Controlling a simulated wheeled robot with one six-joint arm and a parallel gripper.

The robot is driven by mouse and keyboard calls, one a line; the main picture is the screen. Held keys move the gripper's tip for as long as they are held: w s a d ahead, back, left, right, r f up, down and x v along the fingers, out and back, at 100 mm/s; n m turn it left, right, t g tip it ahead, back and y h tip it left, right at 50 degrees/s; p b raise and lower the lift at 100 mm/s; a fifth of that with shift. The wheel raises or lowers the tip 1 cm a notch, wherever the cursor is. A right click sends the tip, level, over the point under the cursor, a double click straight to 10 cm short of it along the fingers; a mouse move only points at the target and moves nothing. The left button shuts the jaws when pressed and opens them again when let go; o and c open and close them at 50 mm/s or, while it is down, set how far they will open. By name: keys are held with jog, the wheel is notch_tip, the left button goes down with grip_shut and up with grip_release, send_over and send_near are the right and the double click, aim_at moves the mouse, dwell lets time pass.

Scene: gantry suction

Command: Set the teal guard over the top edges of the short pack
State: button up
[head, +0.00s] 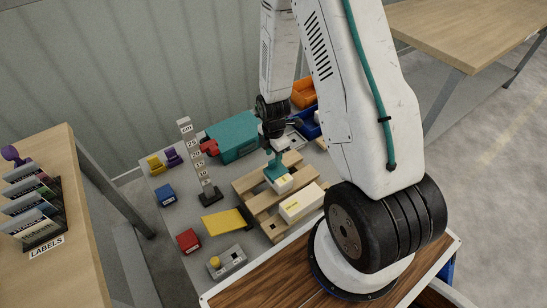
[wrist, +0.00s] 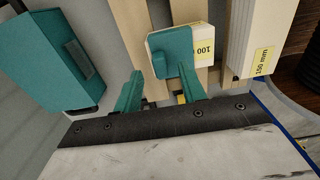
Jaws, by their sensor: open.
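The short pack (head: 284,184) is a small white box on the wooden pallet, with a yellow label. In the wrist view the short pack (wrist: 202,45) shows "100" on its label. The teal guard (wrist: 172,50) lies over one top edge of it, on the left side in that view. Whether it is fully seated I cannot tell. My gripper (wrist: 163,78) has teal fingers, spread apart. They are just short of the guard, the right one very close to it or overlapping it in view. In the head view my gripper (head: 273,165) hangs over the short pack.
A longer white pack (wrist: 250,40), marked "150 mm", stands beside the short pack on the pallet (head: 254,189). A large teal box (head: 234,137) is behind. A marked height post (head: 196,160), yellow ramp (head: 225,222) and small blue and red blocks stand left.

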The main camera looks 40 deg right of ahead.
aim_at(273, 160)
notch_tip(273, 160, up, 6)
jog(key=shift+f, duration=0.25)
dwell(0.5)
jog(key=shift+s+m, duration=0.3)
jog(key=shift+m, duration=0.4)
jog(key=s+a+r+m, duration=0.3)
jog(key=s+r+m, duration=0.2)
jog(key=r, duration=0.6)
jog(key=s+a+r+m+t, duration=0.1)
jog(key=s+a+r+m, duration=0.2)
jog(key=s+r+m, duration=0.3)
jog(key=s+a+r+m, duration=0.3)
jog(key=s+r, duration=0.7)
jog(key=r, duration=0.7)
jog(key=m, duration=0.2)
jog(key=shift+s+a+r+m, duration=0.15)
jog(key=shift+s+a+m, duration=0.1)
jog(key=shift+m, duration=0.05)
